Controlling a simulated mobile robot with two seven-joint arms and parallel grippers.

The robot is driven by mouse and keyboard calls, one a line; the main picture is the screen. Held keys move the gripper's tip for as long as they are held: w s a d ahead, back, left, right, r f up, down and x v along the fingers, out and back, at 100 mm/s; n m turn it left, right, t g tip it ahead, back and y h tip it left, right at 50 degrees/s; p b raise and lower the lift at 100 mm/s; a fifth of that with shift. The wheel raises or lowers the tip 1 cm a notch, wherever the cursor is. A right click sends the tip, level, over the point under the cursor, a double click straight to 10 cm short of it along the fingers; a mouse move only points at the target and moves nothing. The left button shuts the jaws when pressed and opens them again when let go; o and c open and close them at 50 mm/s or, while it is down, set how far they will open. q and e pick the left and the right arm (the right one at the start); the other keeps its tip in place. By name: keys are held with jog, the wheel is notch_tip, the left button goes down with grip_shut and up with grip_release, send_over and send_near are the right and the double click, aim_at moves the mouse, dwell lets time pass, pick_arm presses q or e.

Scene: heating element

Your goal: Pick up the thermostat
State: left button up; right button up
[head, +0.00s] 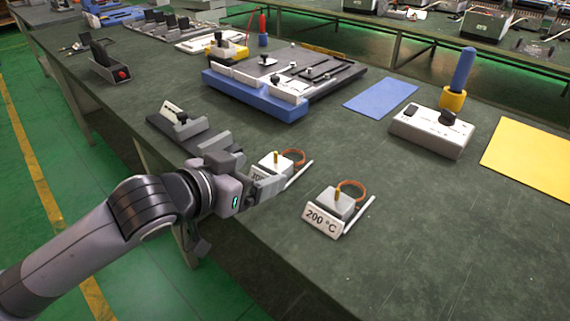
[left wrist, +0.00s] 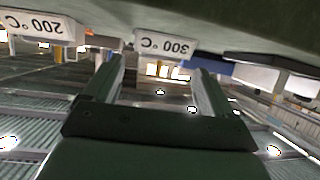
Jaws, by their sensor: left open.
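Two small light-grey thermostats with copper coils and brass pins stand on the dark green table. The right one (head: 338,202) has a "200 °C" label; its label also shows upside down in the left wrist view (left wrist: 40,25). The other thermostat (head: 276,162) is partly hidden by my left gripper (head: 268,186) in the head view. Its label reads "300 °C" upside down in the left wrist view (left wrist: 163,45), lying between the two fingers. My left gripper is open and empty, low at the table's near edge, in front of this thermostat. I cannot tell whether it touches. My right gripper is not in view.
A dark block with grey parts (head: 193,128) stands just behind my left gripper. A blue-edged fixture (head: 252,97) lies further back. A white box with a black knob (head: 432,130), a blue mat (head: 380,95) and a yellow mat (head: 530,157) lie right. The front right table is clear.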

aim_at(275, 162)
pick_arm(q)
jog(key=shift+r+x, duration=0.15)
jog(key=shift+x, duration=1.1)
jog(key=shift+r+x, duration=0.1)
jog(key=shift+x, duration=1.1)
jog(key=shift+w, duration=0.15)
jog(key=c, duration=1.1)
